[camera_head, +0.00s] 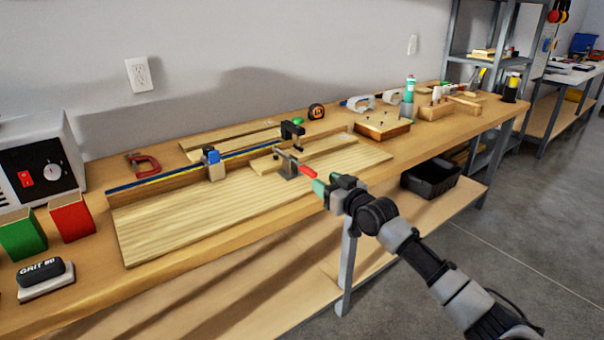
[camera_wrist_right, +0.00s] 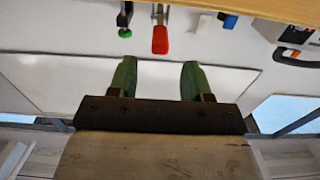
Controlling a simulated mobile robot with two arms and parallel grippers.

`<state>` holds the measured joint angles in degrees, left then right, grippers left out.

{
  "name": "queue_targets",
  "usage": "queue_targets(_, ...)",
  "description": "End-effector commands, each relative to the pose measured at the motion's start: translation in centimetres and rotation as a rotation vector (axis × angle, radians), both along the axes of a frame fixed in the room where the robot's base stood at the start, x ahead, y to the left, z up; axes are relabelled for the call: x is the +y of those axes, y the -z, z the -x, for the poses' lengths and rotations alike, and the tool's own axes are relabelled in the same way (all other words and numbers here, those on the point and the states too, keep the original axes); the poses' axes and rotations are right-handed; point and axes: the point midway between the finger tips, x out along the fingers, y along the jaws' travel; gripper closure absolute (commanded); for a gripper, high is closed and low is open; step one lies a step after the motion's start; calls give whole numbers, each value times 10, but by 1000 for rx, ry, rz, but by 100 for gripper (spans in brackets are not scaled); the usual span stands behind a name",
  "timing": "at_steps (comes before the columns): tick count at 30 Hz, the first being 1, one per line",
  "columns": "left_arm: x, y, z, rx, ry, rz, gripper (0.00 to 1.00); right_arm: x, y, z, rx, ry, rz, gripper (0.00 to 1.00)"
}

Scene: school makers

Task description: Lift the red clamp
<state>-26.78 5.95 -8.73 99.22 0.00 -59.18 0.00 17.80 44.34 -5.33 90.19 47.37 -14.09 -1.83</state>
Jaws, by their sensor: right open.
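A red C-shaped clamp (camera_head: 143,165) lies on the workbench at the left, behind the long board and near the grey box. A toggle clamp with a red handle (camera_head: 307,171) stands on the boards mid-bench; its handle (camera_wrist_right: 160,38) also shows ahead of the fingers in the right wrist view. My right gripper (camera_head: 328,184) is at the bench's front edge, close to that red handle and far to the right of the C-shaped clamp. Its green fingers (camera_wrist_right: 157,78) are apart with nothing between them. My left gripper is out of view.
A black clamp (camera_head: 292,131) and a blue-topped block (camera_head: 212,164) stand by the long boards. A black bin (camera_head: 431,180) sits on the lower shelf.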

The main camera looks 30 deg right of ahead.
Motion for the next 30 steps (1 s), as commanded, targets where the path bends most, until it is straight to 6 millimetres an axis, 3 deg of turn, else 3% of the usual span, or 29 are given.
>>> queue_targets(9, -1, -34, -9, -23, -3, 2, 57, 4, 1, -52, -1, 1, -2, 51)
queue_targets(15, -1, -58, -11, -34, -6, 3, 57, 6, 2, -73, 0, 0, -1, 51)
queue_targets(21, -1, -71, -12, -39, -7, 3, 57, 6, 1, -81, 1, 1, 0, 51)
queue_targets(30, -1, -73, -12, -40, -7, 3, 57, 6, 1, -82, 1, 1, 1, 53)
